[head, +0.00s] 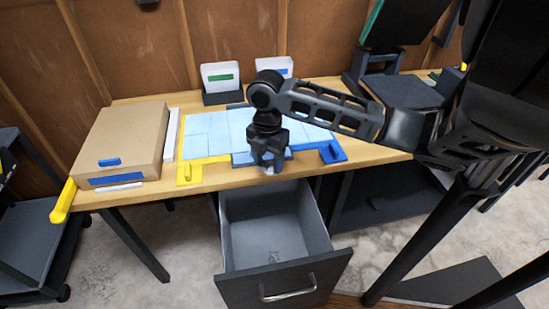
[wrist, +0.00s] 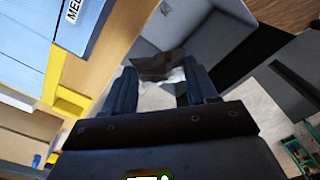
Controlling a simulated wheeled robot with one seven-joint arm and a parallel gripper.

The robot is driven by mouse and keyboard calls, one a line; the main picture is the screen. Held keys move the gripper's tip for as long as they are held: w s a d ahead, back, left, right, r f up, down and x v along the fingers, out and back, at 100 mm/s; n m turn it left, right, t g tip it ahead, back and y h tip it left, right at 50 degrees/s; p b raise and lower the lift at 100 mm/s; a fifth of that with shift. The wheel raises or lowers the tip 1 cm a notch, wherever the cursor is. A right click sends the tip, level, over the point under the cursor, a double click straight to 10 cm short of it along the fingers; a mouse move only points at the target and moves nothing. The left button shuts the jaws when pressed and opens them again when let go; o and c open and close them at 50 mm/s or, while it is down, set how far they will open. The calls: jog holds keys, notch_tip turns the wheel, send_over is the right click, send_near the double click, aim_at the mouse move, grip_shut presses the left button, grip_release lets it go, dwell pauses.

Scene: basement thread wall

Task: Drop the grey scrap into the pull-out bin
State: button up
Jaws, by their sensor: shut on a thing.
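My gripper (head: 268,165) is over the table's front edge, at the back end of the open pull-out bin (head: 275,238). Its fingers point down. In the wrist view my gripper (wrist: 160,80) is shut on the grey scrap (wrist: 158,66), a crumpled dark grey-brown piece between the fingertips. In the head view the scrap is mostly hidden by the fingers. The bin is a grey drawer with a dark front and a metal handle, pulled out below the tabletop. The bin also shows at the top of the wrist view (wrist: 205,35), beyond the scrap.
The wooden table (head: 140,194) carries a cardboard box (head: 120,140), pale blue sheets (head: 205,135), yellow and blue corner pieces and two white card holders (head: 220,76). A dark stand (head: 400,90) is at the right. Bare floor lies around the bin.

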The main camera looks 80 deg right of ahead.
jog(key=shift+s, duration=0.85)
jog(key=shift+f, duration=0.2)
notch_tip(320, 180, down, 6)
jog(key=b, duration=0.3)
jog(key=shift+r, duration=0.15)
jog(key=o, duration=1.1)
jog(key=shift+r+b, duration=0.6)
jog(key=shift+r, duration=3.35)
